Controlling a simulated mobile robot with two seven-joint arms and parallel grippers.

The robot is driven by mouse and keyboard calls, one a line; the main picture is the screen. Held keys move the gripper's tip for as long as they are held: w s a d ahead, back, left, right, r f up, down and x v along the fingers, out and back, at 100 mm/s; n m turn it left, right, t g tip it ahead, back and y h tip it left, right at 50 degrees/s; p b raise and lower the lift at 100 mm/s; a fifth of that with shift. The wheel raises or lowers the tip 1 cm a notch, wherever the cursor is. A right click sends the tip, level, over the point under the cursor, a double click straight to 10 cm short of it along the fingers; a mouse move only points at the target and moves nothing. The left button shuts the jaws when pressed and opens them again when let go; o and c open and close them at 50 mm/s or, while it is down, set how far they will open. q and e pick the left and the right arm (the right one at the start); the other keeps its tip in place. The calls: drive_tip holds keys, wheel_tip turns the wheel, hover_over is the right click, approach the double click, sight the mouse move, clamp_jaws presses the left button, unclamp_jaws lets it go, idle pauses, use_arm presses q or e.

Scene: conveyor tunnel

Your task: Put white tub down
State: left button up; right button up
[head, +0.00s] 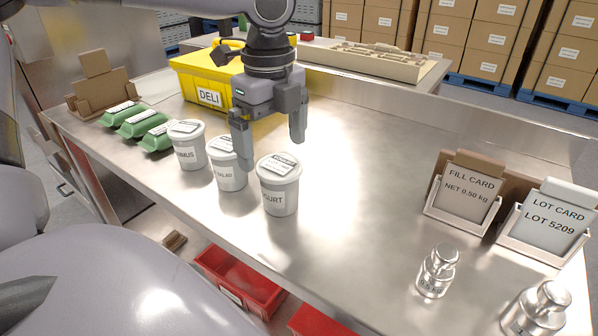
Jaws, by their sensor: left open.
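Three white lidded tubs stand upright in a row on the steel table: one marked HUMMUS (188,147), a partly hidden one marked SALAD (229,176), and one whose label reads as YOGURT (279,193). My left gripper (271,150) points down just behind the salad and yogurt tubs, with its fingers spread apart and nothing seen between them. One finger overlaps the salad tub in the picture; I cannot tell whether it touches. My right gripper is not in view.
Green cartons (140,123) and a yellow DELI box (203,84) stand at the left and back. A fill card (468,188), a lot card (549,220) and metal weights (438,271) stand at the right. The table middle is clear. A red crate (240,283) lies below the front edge.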

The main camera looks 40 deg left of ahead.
sight(278, 165)
use_arm(q)
wheel_tip(278, 165, down, 2)
drive_tip(key=shift+s+d+f, duration=0.1)
drive_tip(key=shift+d+f, duration=0.15)
drive_tip(key=shift+f, duration=1.1)
drive_tip(key=shift+d+f, duration=0.15)
drive_tip(key=shift+f, duration=1.05)
drive_tip(key=shift+r, duration=0.1)
drive_tip(key=c, duration=1.2)
